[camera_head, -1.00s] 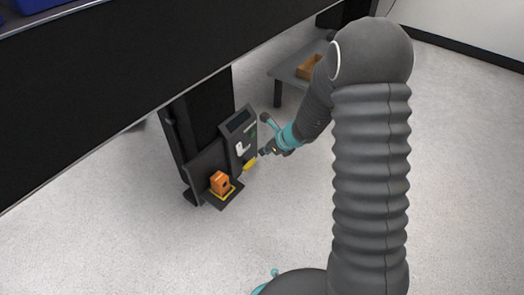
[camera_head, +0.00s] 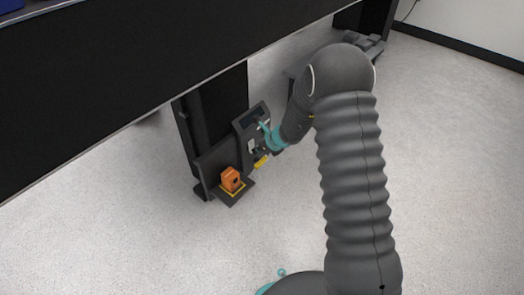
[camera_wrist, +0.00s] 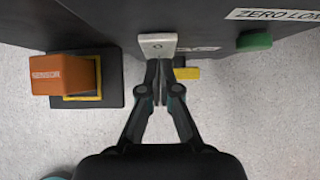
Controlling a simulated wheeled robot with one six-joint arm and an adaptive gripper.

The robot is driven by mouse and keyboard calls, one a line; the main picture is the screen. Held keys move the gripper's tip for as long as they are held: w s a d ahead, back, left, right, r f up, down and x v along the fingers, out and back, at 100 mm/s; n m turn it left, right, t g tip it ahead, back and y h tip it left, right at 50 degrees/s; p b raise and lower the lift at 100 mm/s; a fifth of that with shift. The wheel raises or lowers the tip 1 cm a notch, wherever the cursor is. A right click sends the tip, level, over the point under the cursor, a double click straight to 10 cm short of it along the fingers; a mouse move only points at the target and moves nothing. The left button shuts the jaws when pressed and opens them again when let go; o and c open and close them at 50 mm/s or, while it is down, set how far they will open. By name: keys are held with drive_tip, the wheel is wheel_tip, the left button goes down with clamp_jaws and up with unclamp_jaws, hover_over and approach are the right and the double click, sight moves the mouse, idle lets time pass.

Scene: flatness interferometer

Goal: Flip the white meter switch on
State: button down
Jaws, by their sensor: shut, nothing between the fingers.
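The dark meter box (camera_head: 247,121) stands on the black stand, with the white meter switch (camera_head: 251,146) on its front. In the wrist view the white switch (camera_wrist: 158,42) is a pale plate at top centre with a small dark mark. My gripper (camera_wrist: 166,63) is shut and empty, its fingertips right at the lower edge of the switch. I cannot tell whether they touch it. In the head view my gripper is close in front of the meter, partly hidden by my wrist.
An orange sensor block (camera_wrist: 65,75) sits left on a black, yellow-marked plate (camera_wrist: 116,82). A yellow piece (camera_wrist: 187,73) shows beside the fingers. The dark bench (camera_head: 120,80) overhangs the stand.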

drive_tip(key=shift+w+a+f, duration=0.1)
drive_tip(key=shift+w+a, duration=0.05)
drive_tip(key=shift+a, duration=0.05)
idle(0.4)
drive_tip(key=shift+r+p, duration=0.45)
drive_tip(key=shift+r, duration=0.4)
